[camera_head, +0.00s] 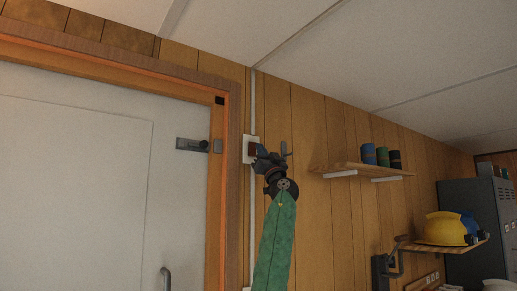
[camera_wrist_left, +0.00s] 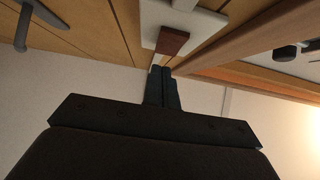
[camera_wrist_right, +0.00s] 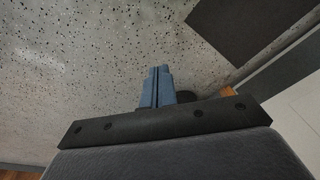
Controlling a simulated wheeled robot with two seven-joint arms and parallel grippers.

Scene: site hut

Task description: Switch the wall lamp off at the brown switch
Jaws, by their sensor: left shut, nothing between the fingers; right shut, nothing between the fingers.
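The brown switch (camera_head: 251,149) sits on a white wall plate (camera_head: 246,157) right of the door frame, partly hidden by my left gripper (camera_head: 257,150). In the left wrist view the brown rocker (camera_wrist_left: 172,42) shows on its white plate (camera_wrist_left: 206,24). My left gripper's shut fingertips (camera_wrist_left: 163,70) are empty and very close to the rocker's edge; I cannot tell whether they touch. The wall lamp itself is not in view; a bright glow shows at the right edge of the left wrist view. My right gripper (camera_wrist_right: 157,72) is shut and empty above the speckled floor.
A white door (camera_head: 75,180) with a dark latch (camera_head: 190,145) stands left. A grey wall peg (camera_head: 284,150) is close right of my left gripper. Further right are a shelf with cans (camera_head: 360,168), a yellow helmet (camera_head: 446,229) and a grey cabinet (camera_head: 460,200).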

